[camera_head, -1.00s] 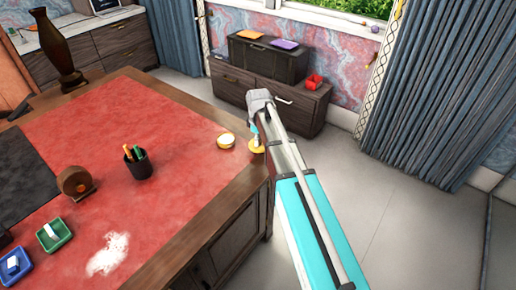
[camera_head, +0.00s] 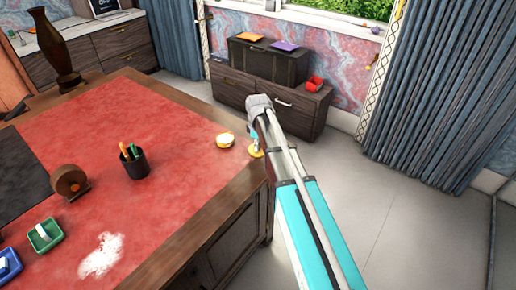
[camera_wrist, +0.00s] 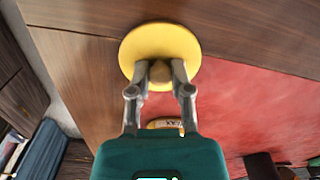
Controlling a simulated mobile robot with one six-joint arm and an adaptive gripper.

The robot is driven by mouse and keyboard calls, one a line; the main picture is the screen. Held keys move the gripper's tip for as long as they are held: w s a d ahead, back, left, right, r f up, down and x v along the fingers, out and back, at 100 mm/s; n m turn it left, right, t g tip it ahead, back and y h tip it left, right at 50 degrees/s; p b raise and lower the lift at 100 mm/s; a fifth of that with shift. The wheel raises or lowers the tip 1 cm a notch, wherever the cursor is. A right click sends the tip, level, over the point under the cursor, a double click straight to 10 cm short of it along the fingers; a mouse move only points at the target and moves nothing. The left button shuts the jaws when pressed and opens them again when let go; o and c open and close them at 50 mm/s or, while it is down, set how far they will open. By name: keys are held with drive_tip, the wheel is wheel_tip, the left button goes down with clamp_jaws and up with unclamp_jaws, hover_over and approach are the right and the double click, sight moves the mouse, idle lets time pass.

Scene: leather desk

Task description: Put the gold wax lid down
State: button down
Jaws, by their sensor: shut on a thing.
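The gold lid (camera_head: 256,153) is a round yellow disc with a small knob. My gripper (camera_wrist: 160,76) is shut on that knob, and the lid (camera_wrist: 160,45) shows whole around the fingertips in the wrist view. The lid is over the wooden border at the desk's right edge. I cannot tell whether it touches the wood. An open gold jar with a pale top (camera_head: 225,139) stands on the red leather just left of the lid. It shows partly behind my gripper in the wrist view (camera_wrist: 165,123).
The desk (camera_head: 190,120) has a black pen cup (camera_head: 135,166), a round wooden object (camera_head: 71,183), green (camera_head: 45,236) and blue trays (camera_head: 8,266), and white powder (camera_head: 102,255). Red leather around the jar is clear. A low cabinet (camera_head: 285,105) stands beyond the desk.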

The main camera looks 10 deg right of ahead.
drive_tip(key=shift+f, duration=0.15)
drive_tip(key=c, duration=0.5)
unclamp_jaws()
drive_tip(key=shift+c, duration=0.2)
drive_tip(key=shift+r, duration=0.2)
wheel_tip(320, 180, up, 12)
drive_tip(key=p, duration=1.2)
drive_tip(key=shift+s, duration=0.1)
idle(0.4)
drive_tip(key=s+d+m, duration=0.3)
drive_tip(key=s+m, duration=0.3)
drive_tip(key=s, duration=0.5)
drive_tip(key=s+d+m, duration=0.3)
drive_tip(key=s+m, duration=0.3)
drive_tip(key=s, duration=0.5)
